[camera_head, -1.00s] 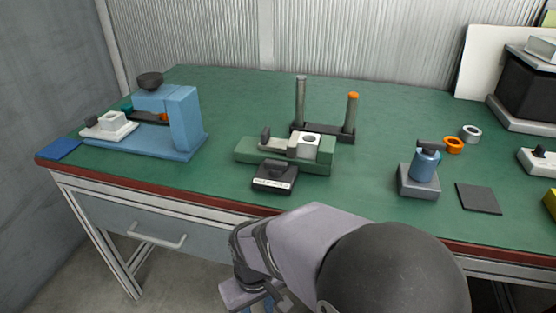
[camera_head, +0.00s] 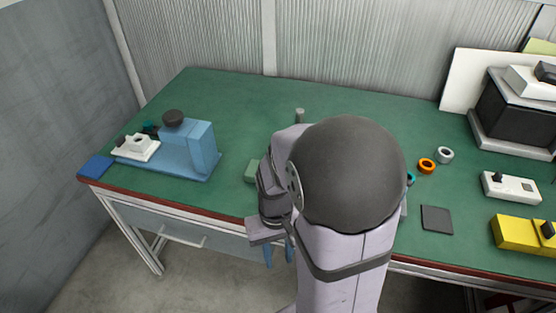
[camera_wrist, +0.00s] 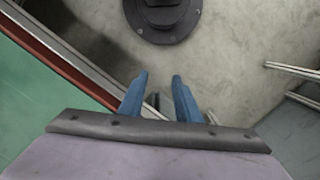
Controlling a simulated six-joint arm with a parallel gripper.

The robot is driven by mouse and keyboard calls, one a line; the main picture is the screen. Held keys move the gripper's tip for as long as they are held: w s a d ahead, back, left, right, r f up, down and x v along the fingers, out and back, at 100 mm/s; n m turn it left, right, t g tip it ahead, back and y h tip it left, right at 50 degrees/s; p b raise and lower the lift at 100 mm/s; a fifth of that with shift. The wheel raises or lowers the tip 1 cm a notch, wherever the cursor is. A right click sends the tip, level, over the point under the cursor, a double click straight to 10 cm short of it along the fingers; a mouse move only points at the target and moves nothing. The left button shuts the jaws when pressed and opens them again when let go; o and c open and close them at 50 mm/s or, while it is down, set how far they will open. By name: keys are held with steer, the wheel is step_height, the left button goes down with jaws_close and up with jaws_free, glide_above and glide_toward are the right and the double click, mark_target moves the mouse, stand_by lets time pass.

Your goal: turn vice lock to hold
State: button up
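The green vice-like fixture (camera_head: 251,171) in the middle of the table is almost wholly hidden behind my arm; only its left green end shows. Its lock lever is hidden. My gripper (camera_head: 279,256) hangs in front of the table's front edge, pointing down, apart from the fixture. In the wrist view, the two blue fingers of my gripper (camera_wrist: 158,82) stand apart with nothing between them, over the grey floor.
A blue press (camera_head: 203,148) with a dark knob and a white block (camera_head: 138,148) stands at the left. Orange (camera_head: 426,166) and grey (camera_head: 445,155) rings, a dark pad (camera_head: 436,219) and a yellow box (camera_head: 520,233) lie right. The table's red edge (camera_wrist: 60,55) is beside my gripper.

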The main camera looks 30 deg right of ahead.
steer(key=w+d+r+p, duration=0.1)
steer(key=w+r+p, duration=0.1)
steer(key=r, duration=0.1)
steer(key=w+d+r+p, duration=0.2)
steer(key=r+p, duration=0.1)
steer(key=r, duration=0.1)
steer(key=w+d+r+p, duration=0.1)
steer(key=w+r+p, duration=0.1)
steer(key=r+p, duration=0.1)
steer(key=shift+d+r, duration=0.3)
steer(key=w+d+r+n, duration=0.1)
steer(key=w+n, duration=0.1)
steer(key=w+d+r+n+t, duration=0.1)
steer(key=w, duration=0.2)
steer(key=w+d+r+n, duration=0.1)
steer(key=w+r+n, duration=0.1)
steer(key=w, duration=0.1)
steer(key=shift+w+d+r+n+t, duration=0.1)
steer(key=shift+d+n+t, duration=0.1)
steer(key=shift+n+t, duration=0.1)
steer(key=n, duration=0.3)
steer(key=shift+a+r, duration=0.1)
steer(key=shift+r, duration=0.25)
steer(key=shift+s+n, duration=0.2)
steer(key=shift+n, duration=0.55)
steer(key=shift+s+n, duration=0.15)
steer(key=shift+n, duration=0.6)
steer(key=shift+f+p, duration=0.45)
steer(key=shift+f, duration=3.25)
jaws_close()
